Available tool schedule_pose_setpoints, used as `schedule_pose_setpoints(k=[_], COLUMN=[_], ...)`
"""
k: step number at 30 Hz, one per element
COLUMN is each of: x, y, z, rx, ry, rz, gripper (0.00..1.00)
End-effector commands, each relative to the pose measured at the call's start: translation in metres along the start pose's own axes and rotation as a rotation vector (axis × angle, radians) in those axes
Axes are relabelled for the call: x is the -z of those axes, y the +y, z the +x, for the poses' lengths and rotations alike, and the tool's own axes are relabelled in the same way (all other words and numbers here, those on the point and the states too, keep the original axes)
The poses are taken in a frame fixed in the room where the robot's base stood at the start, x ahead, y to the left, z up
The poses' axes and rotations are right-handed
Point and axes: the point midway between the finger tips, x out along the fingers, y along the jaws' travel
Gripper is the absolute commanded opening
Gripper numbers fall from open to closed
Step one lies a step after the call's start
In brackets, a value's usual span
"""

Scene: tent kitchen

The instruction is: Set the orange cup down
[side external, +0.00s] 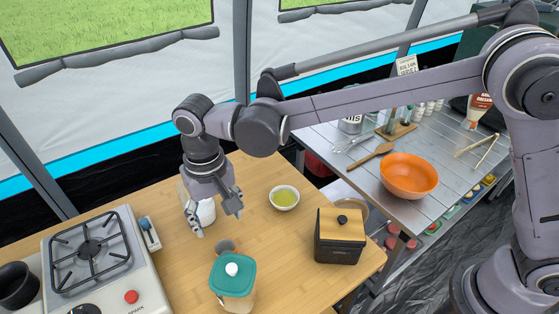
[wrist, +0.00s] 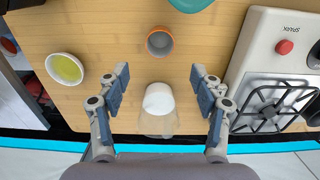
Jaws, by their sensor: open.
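A small round cup with an orange-brown rim and a greyish inside (wrist: 160,41) stands upright on the wooden table, ahead of my gripper in the wrist view. It also shows in the side view as a cup (side external: 226,247) partly hidden behind a teal-lidded jar. My gripper (side external: 217,218) points down over the table with its fingers spread and nothing held. In the wrist view my gripper (wrist: 160,82) has its fingertips wide apart, with the cup beyond them. A white container (wrist: 158,99) shows between the fingers; in the side view the container (side external: 206,210) is partly behind the gripper.
A teal-lidded jar (side external: 232,278) stands right by the cup. A bowl of green-yellow liquid (side external: 284,198) and a black box with a wooden lid (side external: 340,236) stand to the right. A gas stove (side external: 92,262) is at left. Bare table lies between bowl and box.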

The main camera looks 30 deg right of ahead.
Motion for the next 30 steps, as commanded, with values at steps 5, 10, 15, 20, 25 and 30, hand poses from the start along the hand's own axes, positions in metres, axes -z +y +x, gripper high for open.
schedule_pose_setpoints(k=[5,10,15,20,25,30], x=[0.001,0.006,0.001,-0.013,-0.036,-0.065], y=[0.009,0.056,0.120,0.177,0.232,0.280], z=[-0.013,-0.038,-0.064,-0.080,-0.086,-0.082], rx=[0.007,0.043,0.082,0.101,0.101,0.080], ry=[0.010,0.064,0.154,0.246,0.349,0.453], rz=[0.002,0.008,0.009,0.008,0.007,0.008], gripper=[0.66,0.66,0.66,0.66,0.66,0.66])
